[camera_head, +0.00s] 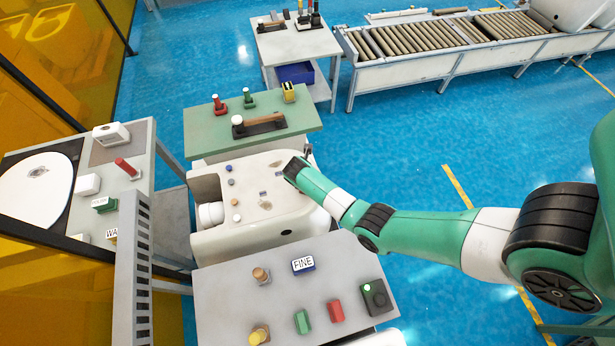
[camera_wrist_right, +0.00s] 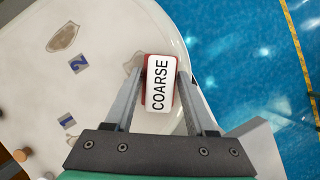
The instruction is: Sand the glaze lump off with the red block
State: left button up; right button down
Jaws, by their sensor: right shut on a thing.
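My right gripper (camera_head: 292,170) reaches over the far right part of the white ceramic toilet body (camera_head: 262,232). In the right wrist view the gripper (camera_wrist_right: 158,92) is shut on a red block (camera_wrist_right: 146,92) with a white top label reading COARSE. The block is above or on the pale ceramic near its curved rim (camera_wrist_right: 178,30); contact underneath is hidden. A greyish patch with a brown outline (camera_wrist_right: 63,37), possibly a glaze lump, lies on the ceramic left of the block. Number tags 2 (camera_wrist_right: 79,64) and 1 (camera_wrist_right: 67,121) lie nearby. My left gripper is not in view.
The grey front table (camera_head: 230,300) carries a block labelled FINE (camera_head: 303,264), a green piece (camera_head: 302,321), a red piece (camera_head: 336,310) and a dark box with a green button (camera_head: 377,296). A green table (camera_head: 205,130) stands behind the toilet body. Blue floor (camera_head: 400,150) is open at right.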

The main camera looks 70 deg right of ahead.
jog(key=shift+s+a+r+p, duration=0.2)
jog(key=shift+s+a+p, duration=0.1)
jog(key=shift+a, duration=0.1)
notch_tip(320, 180, up, 3)
jog(key=shift+r+p, duration=0.15)
jog(key=shift+p, duration=1.05)
notch_tip(320, 180, up, 5)
jog(key=p, duration=0.5)
jog(key=shift+f, duration=0.2)
